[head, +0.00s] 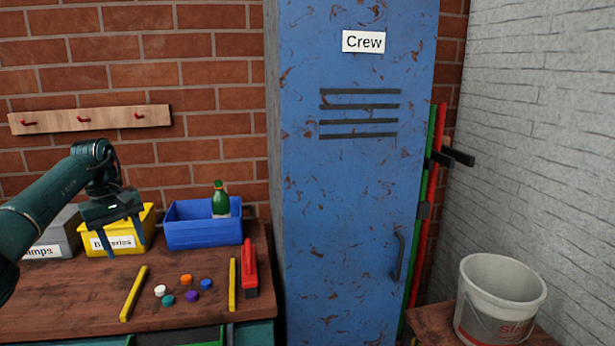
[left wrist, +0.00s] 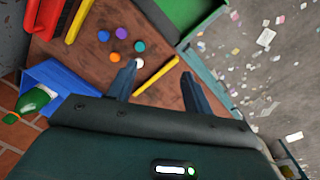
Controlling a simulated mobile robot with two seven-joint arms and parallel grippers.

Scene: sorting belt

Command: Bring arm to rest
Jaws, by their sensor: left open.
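My left arm comes in from the left in the head view. Its gripper (head: 125,245) hangs fingers down in front of the yellow bin labelled Batteries (head: 148,222), above the wooden bench. The fingers are apart with nothing between them. In the left wrist view the left gripper (left wrist: 158,82) is also open and empty, with a white cap (left wrist: 122,61) near one fingertip in the picture and a yellow bar (left wrist: 158,75) seen between the fingers. My right gripper is not in view.
Several coloured caps lie between two yellow bars (head: 134,293) on the bench (head: 90,300). A blue bin (head: 204,235) holds a green bottle (head: 220,202). A red tool (head: 249,268) lies at right. A blue locker (head: 340,220) stands beside the bench. A white bucket (head: 500,295) stands far right.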

